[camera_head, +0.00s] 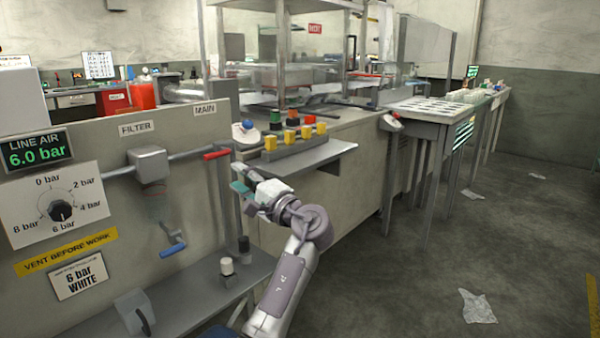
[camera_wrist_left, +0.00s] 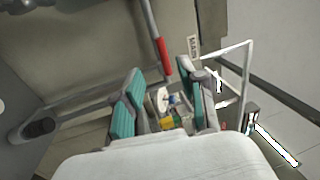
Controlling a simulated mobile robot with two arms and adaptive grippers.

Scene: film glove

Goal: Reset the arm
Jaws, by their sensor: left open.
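My left arm reaches up from the bottom centre in the head view. Its gripper (camera_head: 239,178) is in front of the panel's right end, below the red-handled lever (camera_head: 217,154) and left of the button shelf. In the left wrist view the gripper (camera_wrist_left: 160,70) is open, with its two teal-padded fingers apart and nothing between them. The red handle (camera_wrist_left: 164,55) shows just beyond the fingertips there; I cannot tell the exact gap. My right gripper is in neither view.
The air panel (camera_head: 105,210) has a filter with a blue handle (camera_head: 173,250) and a lower ledge (camera_head: 200,292) with small knobs. A shelf (camera_head: 300,158) carries yellow, green and orange buttons. Long tables (camera_head: 440,108) stand at the right. Floor at right is mostly clear, with scattered film scraps (camera_head: 477,307).

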